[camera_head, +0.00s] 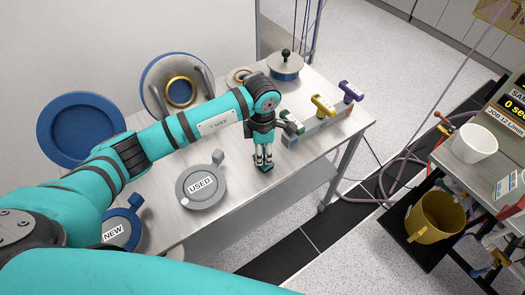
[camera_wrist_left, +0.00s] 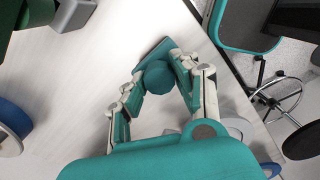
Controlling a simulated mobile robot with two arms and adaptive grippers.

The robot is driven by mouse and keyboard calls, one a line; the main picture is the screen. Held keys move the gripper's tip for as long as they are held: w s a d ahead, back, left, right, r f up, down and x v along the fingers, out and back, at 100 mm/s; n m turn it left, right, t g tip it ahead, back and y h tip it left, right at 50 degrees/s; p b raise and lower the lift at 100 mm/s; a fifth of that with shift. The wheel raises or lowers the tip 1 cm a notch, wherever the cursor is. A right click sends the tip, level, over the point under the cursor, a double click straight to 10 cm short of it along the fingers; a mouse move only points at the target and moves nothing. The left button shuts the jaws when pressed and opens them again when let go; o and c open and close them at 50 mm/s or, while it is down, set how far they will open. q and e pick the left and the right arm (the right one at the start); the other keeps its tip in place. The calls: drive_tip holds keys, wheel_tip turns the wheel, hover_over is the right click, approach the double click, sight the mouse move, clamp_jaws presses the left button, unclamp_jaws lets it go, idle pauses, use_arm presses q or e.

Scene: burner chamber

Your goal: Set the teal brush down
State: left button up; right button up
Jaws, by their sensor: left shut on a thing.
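My left gripper (camera_head: 264,162) points down over the front part of the white table (camera_head: 345,140), near its front edge. It is shut on the teal brush (camera_wrist_left: 158,77), whose round end shows between the fingers in the left wrist view. In the head view only a small teal part of the brush (camera_head: 265,168) shows below the fingertips, at or close to the tabletop. I cannot tell whether it touches. The fingers hide most of the brush. My right gripper is not in view.
A grey holder (camera_head: 318,127) with green (camera_head: 292,123), yellow (camera_head: 323,104) and purple (camera_head: 350,91) handles stands right of the gripper. The grey USED dish (camera_head: 201,190) lies to the left. A lidded pot (camera_head: 285,67) stands behind. Bare tabletop surrounds the fingertips.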

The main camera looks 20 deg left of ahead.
use_arm(q)
drive_tip(key=shift+f, duration=0.45)
drive_tip(key=o, duration=1)
wheel_tip(320, 180, up, 12)
drive_tip(key=b, duration=0.3)
drive_tip(key=shift+w, duration=0.1)
